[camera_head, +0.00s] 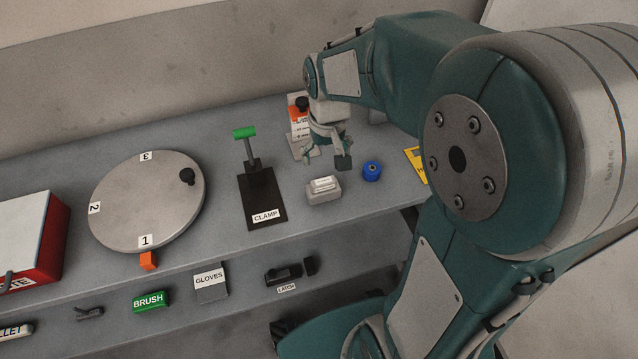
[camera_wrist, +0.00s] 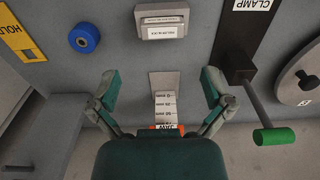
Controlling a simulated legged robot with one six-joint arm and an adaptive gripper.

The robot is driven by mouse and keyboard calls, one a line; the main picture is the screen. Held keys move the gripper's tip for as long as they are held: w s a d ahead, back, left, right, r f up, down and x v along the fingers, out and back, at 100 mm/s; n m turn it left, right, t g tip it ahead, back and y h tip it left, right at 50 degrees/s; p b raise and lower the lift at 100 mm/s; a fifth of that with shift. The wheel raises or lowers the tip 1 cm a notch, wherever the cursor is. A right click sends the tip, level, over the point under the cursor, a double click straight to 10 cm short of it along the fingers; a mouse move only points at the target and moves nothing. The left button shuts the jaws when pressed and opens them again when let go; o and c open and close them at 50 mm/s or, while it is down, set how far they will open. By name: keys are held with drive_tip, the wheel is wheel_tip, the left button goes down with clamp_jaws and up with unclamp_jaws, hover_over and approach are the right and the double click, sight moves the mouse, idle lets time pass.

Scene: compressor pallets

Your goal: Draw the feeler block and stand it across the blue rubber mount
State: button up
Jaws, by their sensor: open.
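A pale block in a light grey holder (camera_head: 323,196) sits on the bench, with a small white label whose print is too small to read surely. I take it for the feeler block. In the wrist view the holder (camera_wrist: 162,22) is at the top centre, beyond my fingertips. The blue rubber mount (camera_head: 372,171) stands just right of it, a short cylinder with a dark centre; in the wrist view the mount (camera_wrist: 84,38) is at upper left. My gripper (camera_head: 326,158) is open and empty above the bench, behind the holder. Its spread fingers (camera_wrist: 160,75) touch neither thing.
A clamp with a green handle (camera_head: 244,132) stands to the left, then a round numbered turntable (camera_head: 140,205). A yellow sign (camera_head: 415,163) is at right. The bench's front edge is close.

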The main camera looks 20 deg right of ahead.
sight(323, 180)
drive_tip(key=shift+d, duration=0.25)
drive_tip(key=shift+f, duration=0.2)
drive_tip(key=f, duration=0.1)
drive_tip(key=a+f, duration=0.1)
drive_tip(key=f, duration=0.2)
drive_tip(key=shift+a, duration=0.25)
drive_tip(key=f, duration=0.3)
drive_tip(key=shift+d, duration=0.35)
drive_tip(key=shift+w+d+f, duration=0.1)
drive_tip(key=shift+d+f, duration=0.05)
drive_tip(key=shift+f, duration=0.45)
drive_tip(key=shift+a+f, duration=0.2)
drive_tip(key=shift+a, duration=0.05)
drive_tip(key=shift+d, duration=0.15)
